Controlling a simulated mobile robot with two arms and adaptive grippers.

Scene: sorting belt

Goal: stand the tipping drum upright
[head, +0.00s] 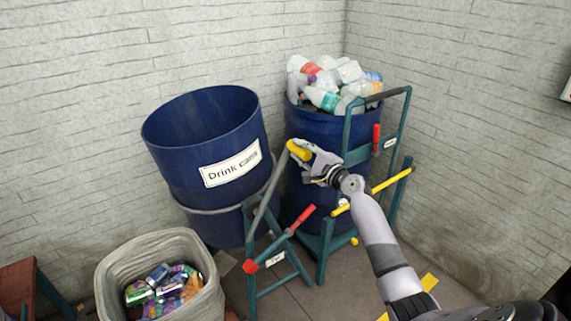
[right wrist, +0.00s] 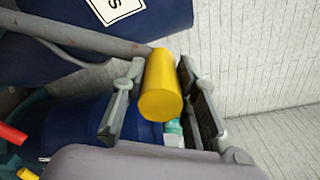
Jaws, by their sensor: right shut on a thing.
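The tipping drum (head: 190,160) is a blue, open-topped drum labelled "Drink cans". It leans to the left in the head view, held by a grey ring on a teal stand (head: 252,270). Its inside looks empty as far as I can see. A grey lever with a yellow grip (head: 299,151) rises at the drum's right side. My right gripper (head: 305,152) is shut on this yellow grip. In the right wrist view the yellow grip (right wrist: 160,88) sits between the two fingers (right wrist: 158,105), with part of the blue drum (right wrist: 165,15) behind. My left gripper is not in view.
A second blue drum (head: 305,125) full of plastic bottles stands behind, in another teal frame (head: 407,125). A lined bin (head: 118,262) of cans stands front left. Red handles (head: 301,217) and a yellow bar (head: 392,182) stick out nearby. Brick walls close the corner.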

